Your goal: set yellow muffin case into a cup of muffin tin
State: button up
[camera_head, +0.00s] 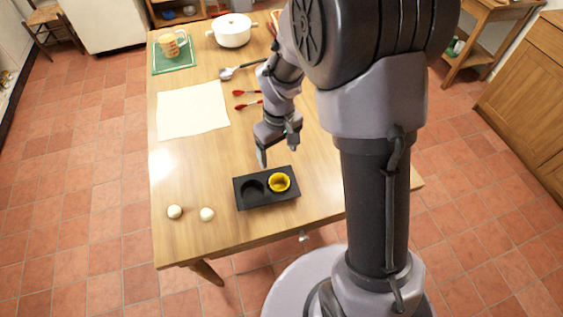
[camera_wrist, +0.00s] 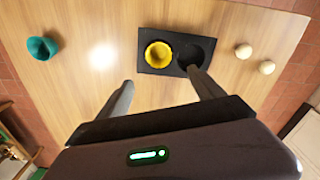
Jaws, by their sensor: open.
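The yellow muffin case (camera_head: 279,182) sits in the right cup of the black muffin tin (camera_head: 266,201) near the table's front edge. In the wrist view the yellow case (camera_wrist: 158,55) fills the left cup of the tin (camera_wrist: 177,34), and the other cup is empty. My gripper (camera_head: 278,157) is above the table just behind the tin. In the wrist view my gripper (camera_wrist: 160,78) has its two fingers wide apart with nothing between them; one fingertip overlaps the empty cup in the picture.
A teal muffin case (camera_wrist: 41,48) stands on the table in the wrist view. Two pale balls (camera_head: 190,213) lie left of the tin. A cream sheet (camera_head: 191,109), red-handled tools (camera_head: 246,99), a white pot (camera_head: 232,30) and a mug (camera_head: 173,44) on a green mat are farther back.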

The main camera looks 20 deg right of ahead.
jog(key=s+a+r+m+t, duration=0.1)
jog(key=s+r+m+t, duration=0.3)
jog(key=r, duration=0.9)
jog(key=s+a+r+m+y, duration=0.1)
jog(key=s+r+m, duration=0.1)
jog(key=s+r, duration=0.2)
jog(key=s+a+r+m+t, duration=0.1)
jog(key=s+r, duration=0.3)
jog(key=s, duration=0.6)
jog(key=shift+s+a+r+m+y, duration=0.15)
jog(key=shift+s+a+m+y, duration=0.15)
jog(key=shift+a+m+y, duration=0.1)
